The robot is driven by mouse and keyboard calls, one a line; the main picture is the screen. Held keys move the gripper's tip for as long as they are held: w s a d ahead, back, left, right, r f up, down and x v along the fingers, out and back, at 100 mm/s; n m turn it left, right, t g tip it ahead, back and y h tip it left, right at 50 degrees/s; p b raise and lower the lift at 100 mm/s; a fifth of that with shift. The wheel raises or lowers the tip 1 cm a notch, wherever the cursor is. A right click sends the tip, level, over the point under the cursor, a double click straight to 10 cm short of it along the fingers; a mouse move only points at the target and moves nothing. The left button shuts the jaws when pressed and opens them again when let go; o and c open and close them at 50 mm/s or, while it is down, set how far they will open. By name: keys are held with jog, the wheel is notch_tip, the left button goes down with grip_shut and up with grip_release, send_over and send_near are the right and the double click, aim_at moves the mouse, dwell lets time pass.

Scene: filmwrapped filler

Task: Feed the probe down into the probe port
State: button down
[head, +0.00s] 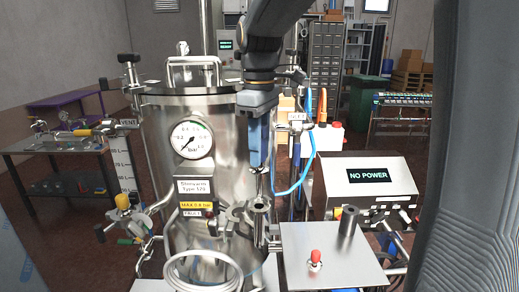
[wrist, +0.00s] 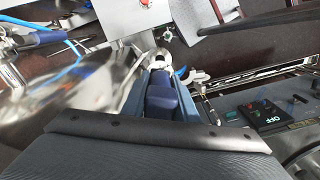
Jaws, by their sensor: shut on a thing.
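My gripper (head: 259,165) points down at the front right of the steel tank, with its blue fingers shut on the probe. In the wrist view the probe's dark blue body (wrist: 161,98) sits between the lighter blue fingers. In the head view the probe's thin metal shaft (head: 260,184) shows below the fingers. The probe port (head: 259,205), a short steel tube with a round rim, is directly below the shaft. The port's rim also shows in the wrist view (wrist: 163,57). I cannot tell whether the tip is inside the port or just above it.
The steel tank (head: 215,160) with its gauge (head: 190,139) stands close on the left. A blue hose (head: 305,165) hangs to the right. A metal plate (head: 325,262) with a red knob (head: 314,256) and a "NO POWER" box (head: 368,175) lie to the right.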

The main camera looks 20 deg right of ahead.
aim_at(260, 198)
jog(key=shift+f+b, duration=2)
jog(key=shift+f, duration=2.85)
jog(key=shift+f, duration=0.15)
jog(key=shift+f, duration=0.3)
jog(key=shift+f, duration=0.2)
jog(key=c, duration=1.3)
grip_release()
jog(key=shift+c, duration=0.2)
jog(key=shift+r+b, duration=1.05)
jog(key=shift+r, duration=2.9)
